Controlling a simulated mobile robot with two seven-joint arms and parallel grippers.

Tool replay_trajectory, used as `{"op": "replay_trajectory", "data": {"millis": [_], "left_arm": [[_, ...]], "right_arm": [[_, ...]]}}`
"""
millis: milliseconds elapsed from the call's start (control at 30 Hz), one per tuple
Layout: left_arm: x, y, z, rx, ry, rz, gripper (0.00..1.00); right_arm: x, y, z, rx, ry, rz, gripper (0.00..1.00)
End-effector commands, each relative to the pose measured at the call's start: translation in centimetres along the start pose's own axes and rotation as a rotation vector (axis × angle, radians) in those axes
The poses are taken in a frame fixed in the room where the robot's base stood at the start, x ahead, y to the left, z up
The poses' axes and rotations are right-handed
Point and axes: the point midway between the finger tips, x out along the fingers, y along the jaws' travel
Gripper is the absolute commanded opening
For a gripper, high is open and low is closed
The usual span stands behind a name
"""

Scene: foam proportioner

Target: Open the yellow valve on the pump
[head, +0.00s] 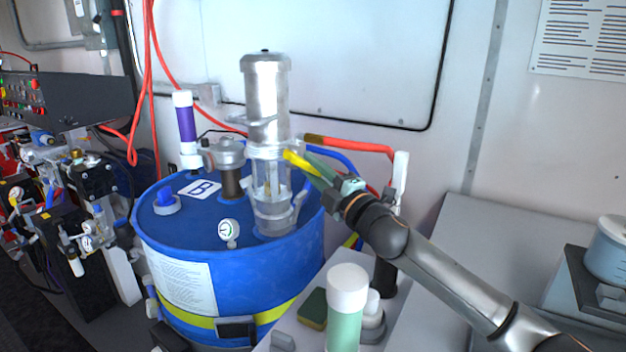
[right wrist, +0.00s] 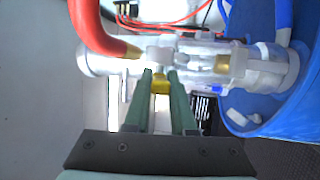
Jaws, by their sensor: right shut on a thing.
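The silver pump (head: 266,95) stands upright on top of a blue drum (head: 225,268) marked B. The yellow valve handle (head: 296,160) sticks out from the pump's right side, and it also shows in the right wrist view (right wrist: 160,86). My right gripper (head: 312,168) reaches in from the right with its green fingers. In the right wrist view its fingers (right wrist: 160,78) lie on both sides of the yellow handle and are shut on it. The pump body (right wrist: 205,60) is just beyond the fingertips. My left gripper is not in view.
A red hose (head: 360,144) and a blue hose (head: 340,158) leave the pump close to my right gripper. A pressure gauge (head: 228,230) and a purple tube (head: 186,122) stand on the drum. A white-capped green bottle (head: 346,310) stands in front, below my right arm.

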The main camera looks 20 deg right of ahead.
Motion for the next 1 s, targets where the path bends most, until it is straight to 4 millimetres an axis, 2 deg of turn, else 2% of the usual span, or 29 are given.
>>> {"op": "replay_trajectory", "data": {"millis": [333,367,600,867,1000], "left_arm": [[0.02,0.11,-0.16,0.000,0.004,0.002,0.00],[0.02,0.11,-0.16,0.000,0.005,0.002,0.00],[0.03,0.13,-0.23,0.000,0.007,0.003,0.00],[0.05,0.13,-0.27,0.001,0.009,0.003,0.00],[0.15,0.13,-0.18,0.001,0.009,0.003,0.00]], "right_arm": [[0.00,0.00,-0.09,0.002,0.002,0.003,0.00],[0.00,0.00,-0.09,0.002,0.002,0.003,0.27],[0.00,-0.01,-0.04,0.002,0.001,0.003,0.54],[-0.06,-0.03,0.01,0.001,0.000,0.002,0.54],[-0.82,-0.16,0.11,0.001,-0.001,0.001,0.54]]}}
